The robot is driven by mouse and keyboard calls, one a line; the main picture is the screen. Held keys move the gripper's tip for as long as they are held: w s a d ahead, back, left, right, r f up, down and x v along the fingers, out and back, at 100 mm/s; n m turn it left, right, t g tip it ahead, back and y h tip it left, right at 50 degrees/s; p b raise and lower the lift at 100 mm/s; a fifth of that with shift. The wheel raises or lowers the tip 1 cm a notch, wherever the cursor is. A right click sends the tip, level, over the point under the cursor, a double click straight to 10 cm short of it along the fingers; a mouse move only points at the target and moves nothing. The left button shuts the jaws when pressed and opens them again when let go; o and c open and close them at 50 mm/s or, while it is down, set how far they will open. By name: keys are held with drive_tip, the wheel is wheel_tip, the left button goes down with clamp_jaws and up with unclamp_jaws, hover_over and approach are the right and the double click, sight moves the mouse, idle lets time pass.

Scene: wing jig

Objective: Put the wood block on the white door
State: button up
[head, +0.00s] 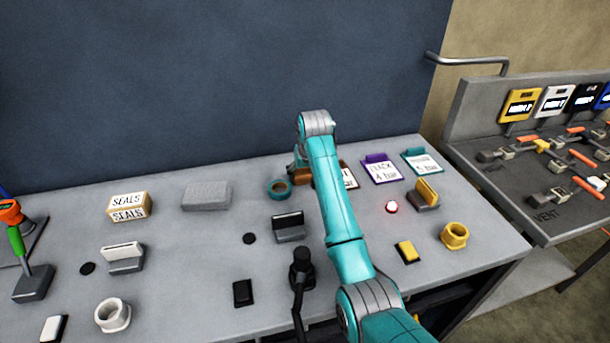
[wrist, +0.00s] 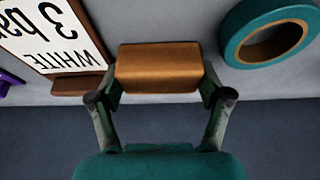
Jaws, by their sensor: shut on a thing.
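The wood block (wrist: 160,68) is a plain brown block between the two fingertips of my gripper (wrist: 160,88) in the wrist view. My gripper is shut on it. In the head view my gripper (head: 298,170) is at the back of the grey bench, partly hidden by my arm; I cannot tell whether the block touches the bench. A white plate (head: 123,252) stands in a grey base at the left of the bench. A white-faced panel (head: 556,99) also shows on the right-hand rack. No label shows which one is the white door.
A teal tape roll (wrist: 268,35) and a "WHITE 3 bar" card (wrist: 48,40) flank the block. A SEALS box (head: 129,206), a grey block (head: 206,196) and a black plate (head: 289,222) stand on the bench. The dark wall (head: 180,80) rises behind.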

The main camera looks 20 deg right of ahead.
sight(305, 171)
wheel_tip(305, 171, up, 10)
idle(0.6)
